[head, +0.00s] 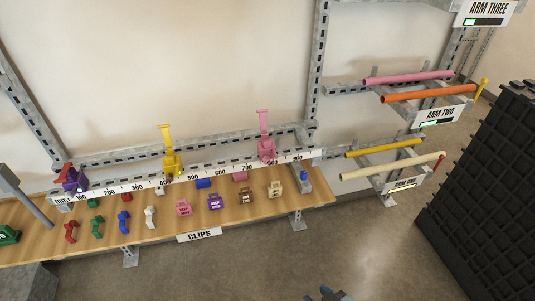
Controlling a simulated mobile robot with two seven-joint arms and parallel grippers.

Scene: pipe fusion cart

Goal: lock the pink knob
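The pink knob (265,146) is a tall pink clamp-like piece on the white ruler rail, between the 700 and 800 marks. Its narrow upper part stands roughly upright with a wider head at the top. No gripper is near it. A small dark tip, seemingly my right gripper (330,294), shows at the bottom edge, far below the knob and in front of the shelf. It is mostly cut off, so its fingers cannot be made out. My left gripper is not in view.
A yellow clamp (171,160) and a purple one (72,180) stand on the same rail (135,185). Several coloured clips lie on the wooden shelf (250,204) below. Coloured pipes rest on racks at right, beside a black gridded panel (490,180). The floor in front is clear.

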